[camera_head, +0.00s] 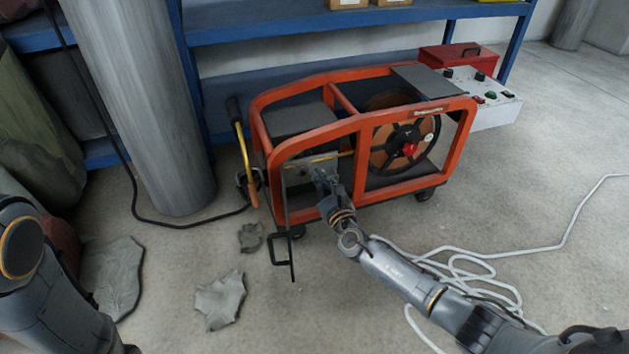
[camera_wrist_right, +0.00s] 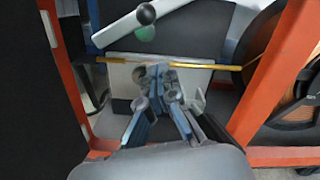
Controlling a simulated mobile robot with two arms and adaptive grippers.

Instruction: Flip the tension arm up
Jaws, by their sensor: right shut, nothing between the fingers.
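The wire feeder is an orange-framed cart (camera_head: 365,125) with a copper-coloured reel (camera_head: 385,150) inside. A yellow wire (camera_wrist_right: 215,67) runs across the plate towards the reel. My right gripper (camera_wrist_right: 158,76) is shut and empty in front of the plate, below the knob; I cannot tell whether it touches the plate. It also shows in the head view (camera_head: 322,176). My left gripper is out of view.
A grey column (camera_head: 140,100) stands left of the cart. A blue shelf (camera_head: 340,20) is behind it, with a red toolbox (camera_head: 455,56) and a control box (camera_head: 485,98) at its right. White cable (camera_head: 470,275) and grey scraps (camera_head: 219,300) lie on the floor.

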